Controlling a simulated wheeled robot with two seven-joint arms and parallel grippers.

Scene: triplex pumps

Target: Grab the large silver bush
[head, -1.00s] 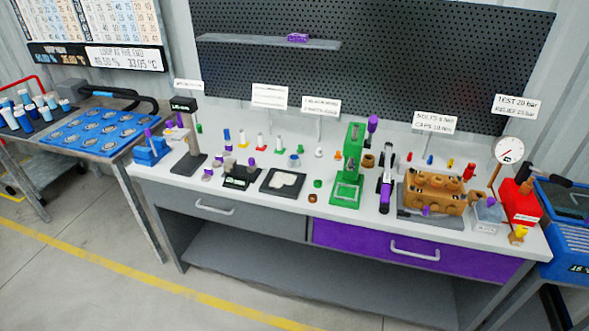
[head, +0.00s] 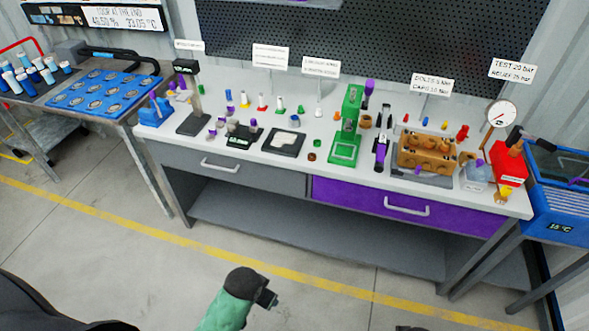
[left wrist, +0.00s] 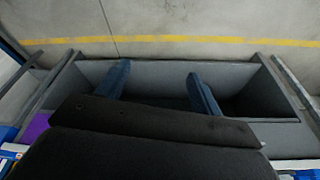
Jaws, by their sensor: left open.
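Several small parts stand on the white bench top (head: 285,160), among them small silver-grey pieces (head: 212,134) at its left part. They are too small for me to tell which one is the large silver bush. My left gripper (head: 267,298) is low in the head view, over the floor in front of the bench and well apart from the parts. In the left wrist view its two blue-grey fingers (left wrist: 160,88) are spread with nothing between them. My right gripper does not show.
A green press (head: 347,130), a brown pump block (head: 427,152) and a red gauge unit (head: 510,163) stand on the bench's right half. A side table at left holds a blue tray (head: 105,93). Sign cards rise along the bench's back. The floor in front is clear.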

